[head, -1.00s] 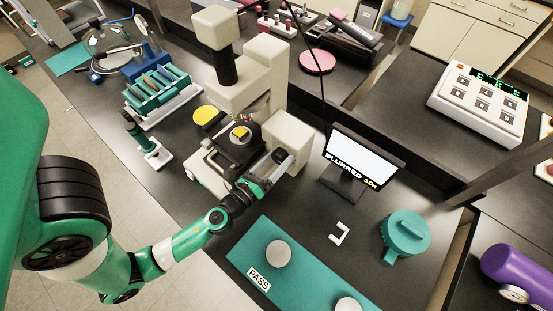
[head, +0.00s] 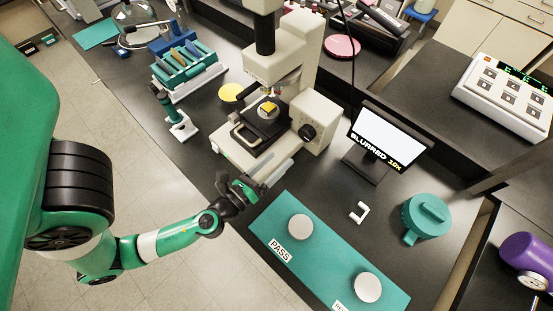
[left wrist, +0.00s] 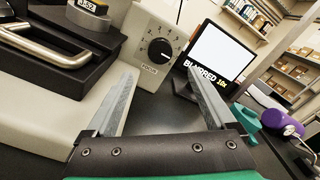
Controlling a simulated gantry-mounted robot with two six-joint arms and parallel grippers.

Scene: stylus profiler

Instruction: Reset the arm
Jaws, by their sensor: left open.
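The beige microscope-like profiler (head: 278,80) stands on the black bench, with a yellow-topped sample on its dark stage (head: 262,125). Its black focus knob (head: 307,132) is on the right side of the base; the knob also shows in the left wrist view (left wrist: 160,50). My left gripper (head: 262,182) is at the front of the base, apart from the knob. In the left wrist view its two fingers (left wrist: 160,105) are spread with nothing between them. My right gripper is not in view.
A monitor (head: 385,140) reading "BLURRED 10x" stands right of the profiler. A teal mat (head: 330,258) with PASS label and two grey discs lies in front. A teal lidded pot (head: 425,217) and a white bracket (head: 358,212) are to the right. A slide rack (head: 190,72) is at left.

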